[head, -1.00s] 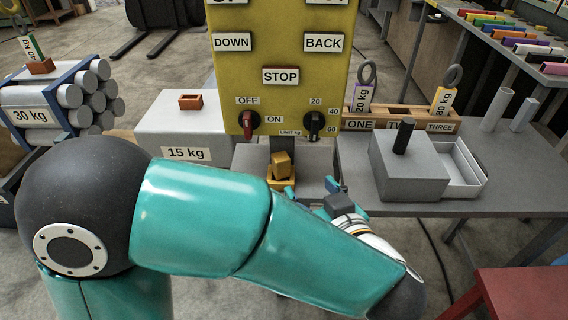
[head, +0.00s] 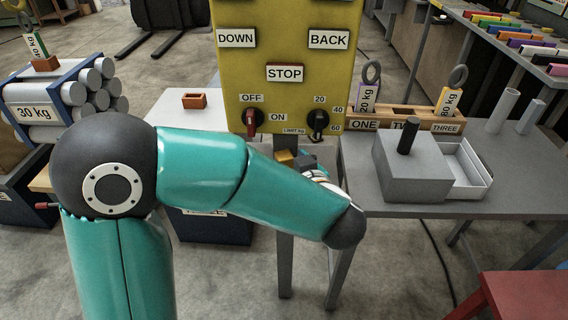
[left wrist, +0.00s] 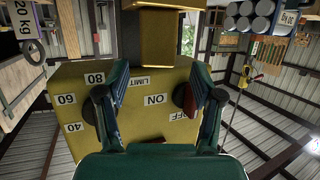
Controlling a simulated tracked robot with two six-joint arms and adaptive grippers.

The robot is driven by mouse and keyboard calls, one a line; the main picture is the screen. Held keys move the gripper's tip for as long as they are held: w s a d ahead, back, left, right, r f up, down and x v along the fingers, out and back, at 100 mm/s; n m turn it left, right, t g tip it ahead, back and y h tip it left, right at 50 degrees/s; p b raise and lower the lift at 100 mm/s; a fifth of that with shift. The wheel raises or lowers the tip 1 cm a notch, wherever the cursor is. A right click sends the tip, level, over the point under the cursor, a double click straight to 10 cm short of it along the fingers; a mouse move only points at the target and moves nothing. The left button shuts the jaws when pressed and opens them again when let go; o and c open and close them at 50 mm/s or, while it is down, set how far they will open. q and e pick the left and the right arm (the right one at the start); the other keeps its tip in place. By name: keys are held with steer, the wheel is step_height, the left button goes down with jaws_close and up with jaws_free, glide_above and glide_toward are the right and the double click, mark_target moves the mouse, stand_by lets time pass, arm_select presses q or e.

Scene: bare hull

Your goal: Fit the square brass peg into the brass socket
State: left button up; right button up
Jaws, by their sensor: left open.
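A brass block (head: 285,156), which looks like the square peg, shows just past my left gripper in the head view, mostly hidden by it. In the left wrist view, which is upside down, the brass block (left wrist: 170,40) stands against a wider brass piece (left wrist: 160,4), probably its base or socket. How deep it sits, I cannot tell. My left gripper (head: 303,163) is open and empty. In the left wrist view its two fingers (left wrist: 160,95) are spread wide, with the block ahead of the gap and apart from both fingertips. My right gripper is not in view.
A grey block with a black post (head: 410,170) and a white tray (head: 466,165) stand on the table at right.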

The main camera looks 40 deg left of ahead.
mark_target(286, 157)
arm_select(q)
steer(key=x, duration=0.3)
steer(key=shift+w+a+f, duration=0.2)
steer(key=shift+w, duration=0.1)
jaws_close()
